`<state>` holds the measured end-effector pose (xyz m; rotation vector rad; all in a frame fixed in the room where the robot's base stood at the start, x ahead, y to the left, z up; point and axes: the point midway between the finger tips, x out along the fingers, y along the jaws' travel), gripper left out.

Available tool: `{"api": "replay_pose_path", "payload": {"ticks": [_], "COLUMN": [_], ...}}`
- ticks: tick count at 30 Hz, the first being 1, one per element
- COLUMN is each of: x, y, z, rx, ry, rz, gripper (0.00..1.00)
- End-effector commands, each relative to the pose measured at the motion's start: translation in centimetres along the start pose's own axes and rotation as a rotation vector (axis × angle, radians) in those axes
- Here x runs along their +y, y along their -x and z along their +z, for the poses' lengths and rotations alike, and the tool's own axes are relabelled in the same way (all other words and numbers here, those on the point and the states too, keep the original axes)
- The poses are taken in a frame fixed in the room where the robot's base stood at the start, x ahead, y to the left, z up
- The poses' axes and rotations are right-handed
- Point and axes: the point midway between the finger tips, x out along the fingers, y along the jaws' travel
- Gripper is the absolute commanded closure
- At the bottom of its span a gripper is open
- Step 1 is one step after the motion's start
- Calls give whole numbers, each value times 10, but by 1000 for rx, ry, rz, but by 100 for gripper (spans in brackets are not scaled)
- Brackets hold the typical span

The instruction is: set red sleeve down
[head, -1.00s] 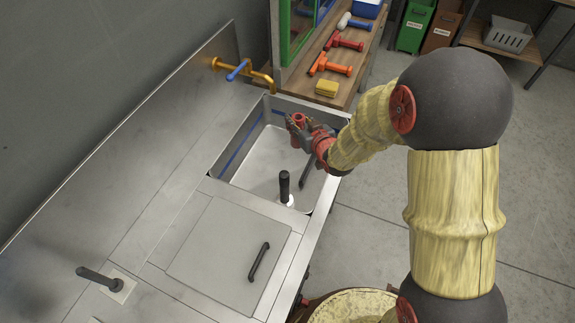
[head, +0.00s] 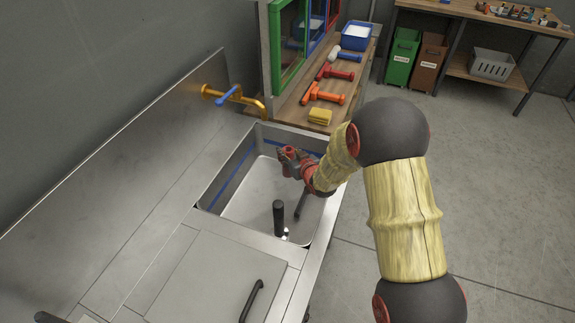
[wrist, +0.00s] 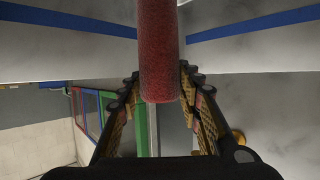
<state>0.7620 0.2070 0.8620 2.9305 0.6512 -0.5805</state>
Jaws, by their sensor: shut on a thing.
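The red sleeve (wrist: 160,50) is a rough-surfaced red cylinder between the two fingers of my gripper (wrist: 160,84) in the wrist view. In the head view, my gripper (head: 293,163) is over the far right part of the metal sink (head: 250,198), with the sleeve (head: 289,152) at its tips. The gripper is shut on the sleeve. The sleeve's upper end runs out of the wrist view. I cannot tell how high it is above the sink floor.
A black upright handle (head: 278,217) and a dark bar (head: 301,203) are in the sink area. A yellow pipe with a blue lever (head: 230,95) is at the back. A wooden shelf beyond holds a yellow sponge (head: 320,116) and orange and red tools (head: 325,93).

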Motion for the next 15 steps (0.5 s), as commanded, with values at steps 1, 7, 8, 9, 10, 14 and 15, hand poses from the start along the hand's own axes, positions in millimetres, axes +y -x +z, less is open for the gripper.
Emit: {"api": "replay_pose_path", "payload": {"ticks": [1,7,8,9,10,14,15], "x": [3,9,10,10,10,12,13], "y": [-12,-38,-40,-42,-42,-50,-53], "z": [12,24,25,26,26,31,36], "rx": [-4,-1,-1,-1,-1,-2,-2], "ry": [-1,-1,-1,-1,-1,-1,-1], "rz": [0,1,1,1,1,0,0], "gripper": [94,94,94,94,94,94,94]}}
